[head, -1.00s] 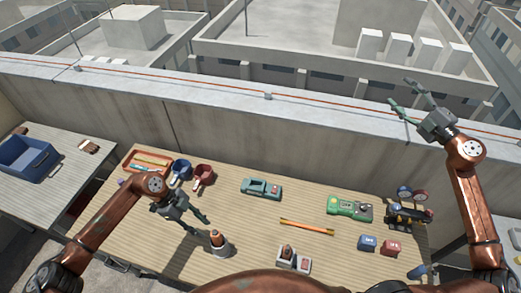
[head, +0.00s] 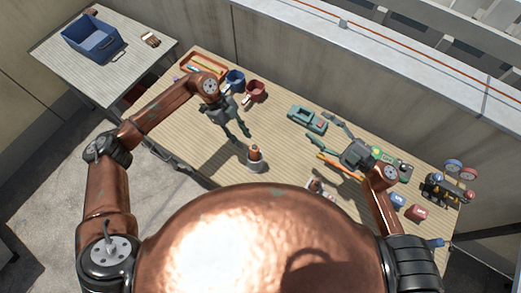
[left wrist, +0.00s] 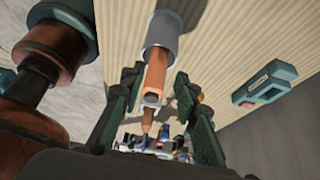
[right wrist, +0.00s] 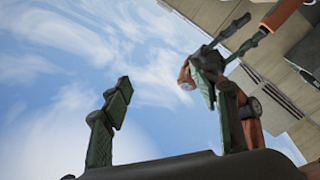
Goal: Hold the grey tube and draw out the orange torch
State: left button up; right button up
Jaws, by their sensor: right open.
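The grey tube (head: 255,166) stands upright on the table in the head view, with the orange torch (head: 254,150) sticking out of its top. In the left wrist view the grey tube (left wrist: 162,38) lies beyond my fingertips, and the orange torch (left wrist: 155,72) shows between the fingers. My left gripper (head: 238,135) is open, just above and left of the torch, with no clear contact. My right gripper (head: 328,138) is open and empty over the table, right of the tube. Its fingers are wide apart in the right wrist view (right wrist: 175,95).
A teal device (head: 307,118) lies behind, between the grippers. An orange stick (head: 338,166) and a green meter (head: 388,160) lie near my right gripper. A wall closes the far side.

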jog(key=s+a+r+n+g+y, duration=0.1)
jog(key=s+a+r+g+y, duration=0.2)
jog(key=a, duration=0.5)
jog(key=s+a+r+n+y, duration=0.1)
jog(key=s+a+r+y, duration=0.2)
jog(key=s+a+r, duration=0.4)
jog(key=s+a+r+n+g+y, duration=0.1)
jog(key=s+a+r+g+y, duration=0.15)
jog(key=a, duration=0.65)
jog(key=m+t+h, duration=0.8)
jog(key=m+h, duration=0.4)
jog(key=m, duration=0.3)
send_over(258, 159)
jog(key=shift+g, duration=0.25)
notch_tip(258, 159, down, 26)
jog(key=shift+s+f, duration=0.1)
notch_tip(258, 159, down, 7)
jog(key=shift+f, duration=0.2)
jog(key=shift+w+a+f, duration=0.15)
jog(key=shift+w+f, duration=0.05)
jog(key=shift+f, duration=0.35)
jog(key=x, duration=0.5)
jog(key=shift+w+a, duration=0.15)
jog(key=shift+w, duration=0.15)
jog(key=shift+w+a, duration=0.4)
jog(key=shift+w, duration=0.2)
